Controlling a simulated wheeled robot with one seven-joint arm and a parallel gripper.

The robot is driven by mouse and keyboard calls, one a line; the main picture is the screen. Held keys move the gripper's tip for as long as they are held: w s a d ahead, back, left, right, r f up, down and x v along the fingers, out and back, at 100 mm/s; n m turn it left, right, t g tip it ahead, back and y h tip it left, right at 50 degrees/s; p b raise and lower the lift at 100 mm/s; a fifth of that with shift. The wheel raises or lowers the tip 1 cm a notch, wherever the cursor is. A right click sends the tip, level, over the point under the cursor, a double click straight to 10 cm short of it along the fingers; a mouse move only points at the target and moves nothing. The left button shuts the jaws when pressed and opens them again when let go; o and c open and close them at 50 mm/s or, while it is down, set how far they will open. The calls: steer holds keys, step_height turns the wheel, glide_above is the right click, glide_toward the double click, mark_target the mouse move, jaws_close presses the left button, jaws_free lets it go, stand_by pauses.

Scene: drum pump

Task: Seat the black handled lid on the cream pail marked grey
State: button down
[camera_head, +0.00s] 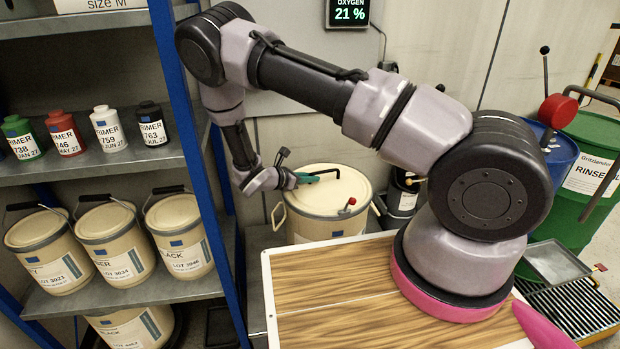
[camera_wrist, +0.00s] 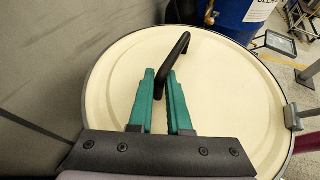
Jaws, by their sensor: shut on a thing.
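A cream pail (camera_head: 326,222) with a round cream top stands behind the wooden worktop. Its label is too small to read, so I cannot tell whether it is marked grey. My gripper (camera_head: 303,178) is over the left part of that top. In the wrist view, its green fingers (camera_wrist: 162,90) are shut on a black handle (camera_wrist: 178,52). The handle stands over a broad cream disc (camera_wrist: 225,85) with a dark rim. The fingers and wrist hide the handle's lower end and the near rim. I cannot tell whether the disc sits fully down.
A red-knobbed lever (camera_head: 350,202) is at the pail's right rim. A shelf rack with a blue post (camera_head: 190,130) stands close on the left, holding several cream pails (camera_head: 115,245) and small bottles (camera_head: 110,128). The wooden worktop (camera_head: 340,290) is bare in front. A green drum (camera_head: 590,165) is at the right.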

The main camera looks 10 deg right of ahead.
steer(key=shift+f, duration=0.45)
steer(key=c, duration=1.1)
jaws_free()
steer(key=shift+c, duration=0.2)
steer(key=shift+a, duration=0.1)
